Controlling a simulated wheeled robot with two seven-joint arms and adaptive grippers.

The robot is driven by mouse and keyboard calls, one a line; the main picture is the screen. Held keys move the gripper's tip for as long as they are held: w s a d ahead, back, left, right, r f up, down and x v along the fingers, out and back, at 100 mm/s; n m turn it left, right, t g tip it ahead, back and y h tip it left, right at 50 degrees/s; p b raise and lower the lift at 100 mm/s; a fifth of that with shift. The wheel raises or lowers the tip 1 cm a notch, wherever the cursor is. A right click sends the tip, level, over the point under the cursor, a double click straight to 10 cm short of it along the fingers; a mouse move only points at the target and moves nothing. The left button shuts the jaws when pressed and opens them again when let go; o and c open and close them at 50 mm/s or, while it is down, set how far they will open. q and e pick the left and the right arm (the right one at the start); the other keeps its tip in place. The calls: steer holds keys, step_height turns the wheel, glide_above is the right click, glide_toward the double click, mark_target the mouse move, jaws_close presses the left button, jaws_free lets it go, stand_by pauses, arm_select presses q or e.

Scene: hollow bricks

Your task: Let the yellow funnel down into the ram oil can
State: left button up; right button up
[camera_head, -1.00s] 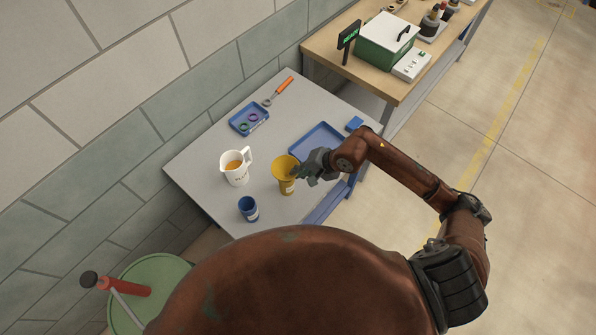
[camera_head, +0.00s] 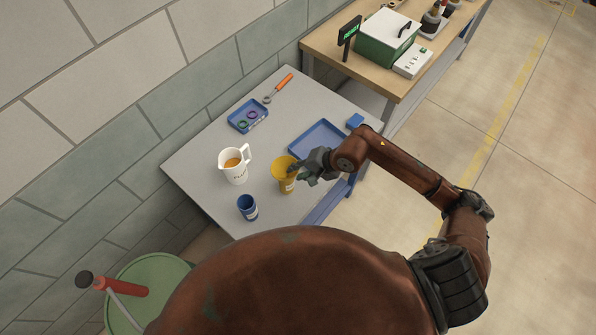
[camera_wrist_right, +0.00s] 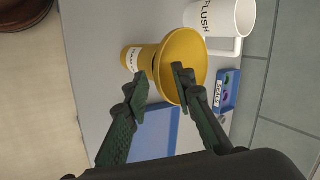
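The yellow funnel (camera_head: 282,163) sits at the top of the yellow ram oil can (camera_head: 289,187), wide mouth up; its spout is hidden. In the right wrist view the funnel's mouth (camera_wrist_right: 187,48) is round and wide, and the can (camera_wrist_right: 132,58) with its white label shows beside and beneath it. My right gripper (camera_head: 301,172) is at the funnel's right side. In the wrist view its fingers (camera_wrist_right: 160,86) stand apart, one over the funnel's mouth and one outside the rim, with a gap between them. My left gripper is not in view.
A white jug (camera_head: 234,168) with amber liquid stands left of the can, and a blue cup (camera_head: 247,208) in front of it. A blue tray (camera_head: 318,139) lies behind the gripper. A small blue tray with rings (camera_head: 247,116) and an orange-handled tool (camera_head: 280,87) lie farther back.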

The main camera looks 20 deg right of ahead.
steer(key=shift+o, duration=0.3)
steer(key=shift+d, duration=0.1)
steer(key=v, duration=1.2)
stand_by(0.3)
